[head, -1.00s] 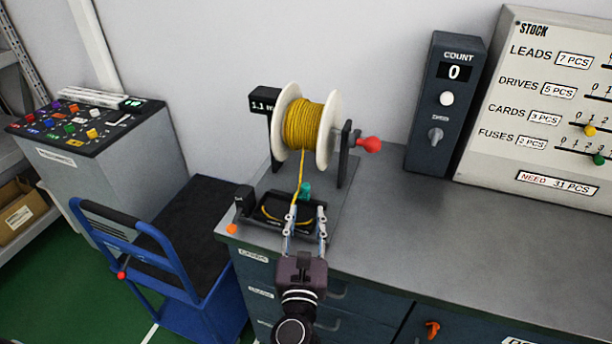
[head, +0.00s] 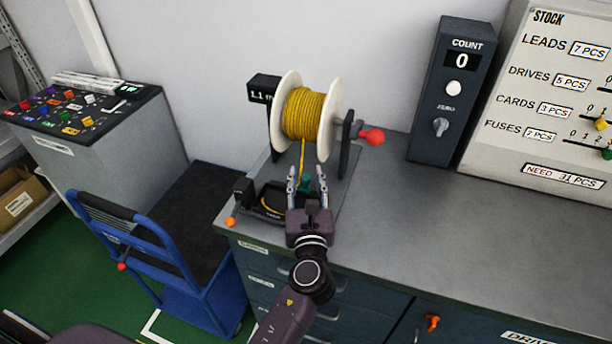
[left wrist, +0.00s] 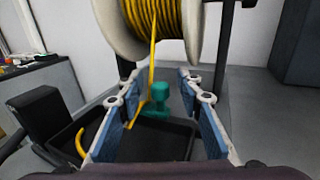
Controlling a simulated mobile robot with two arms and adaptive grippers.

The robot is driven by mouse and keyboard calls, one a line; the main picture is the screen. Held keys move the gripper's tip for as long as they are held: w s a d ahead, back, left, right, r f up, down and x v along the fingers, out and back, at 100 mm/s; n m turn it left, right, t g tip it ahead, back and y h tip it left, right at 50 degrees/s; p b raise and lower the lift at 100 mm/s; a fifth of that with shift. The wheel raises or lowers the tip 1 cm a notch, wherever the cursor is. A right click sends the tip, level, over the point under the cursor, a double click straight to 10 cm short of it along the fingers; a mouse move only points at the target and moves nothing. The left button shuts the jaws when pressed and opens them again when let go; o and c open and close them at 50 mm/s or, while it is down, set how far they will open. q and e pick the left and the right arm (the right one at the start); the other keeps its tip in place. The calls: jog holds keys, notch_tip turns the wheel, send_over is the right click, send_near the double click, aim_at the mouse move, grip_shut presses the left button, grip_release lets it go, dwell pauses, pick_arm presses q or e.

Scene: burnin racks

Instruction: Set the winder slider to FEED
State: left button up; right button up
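The winder holds a spool of yellow wire (head: 312,112) between white flanges; a strand runs down to a dark tray (head: 268,204) at its front. A teal knob (head: 306,182), which looks like the slider handle, stands at the tray's back; it also shows in the left wrist view (left wrist: 158,98). My left gripper (head: 307,177) is open, one finger on each side of the teal knob, with visible gaps to it. The yellow strand also passes between the fingers in the left wrist view. I cannot read any FEED marking. My right gripper is out of view.
A red crank knob (head: 372,137) sticks out right of the spool. A COUNT box (head: 450,95) reading 0 and a STOCK board (head: 550,100) stand at the back right. A blue cart (head: 165,255) stands left of the bench. The bench top (head: 420,220) is clear on the right.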

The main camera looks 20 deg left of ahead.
pick_arm(q)
jog(key=shift+c, duration=0.2)
grip_shut()
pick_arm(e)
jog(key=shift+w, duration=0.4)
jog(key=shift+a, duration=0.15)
pick_arm(q)
jog(key=shift+a, duration=0.15)
jog(key=a+p, duration=0.2)
jog(key=a, duration=0.1)
jog(key=shift+w+a+r, duration=0.1)
jog(key=shift+r, duration=0.05)
jog(key=shift+a, duration=0.15)
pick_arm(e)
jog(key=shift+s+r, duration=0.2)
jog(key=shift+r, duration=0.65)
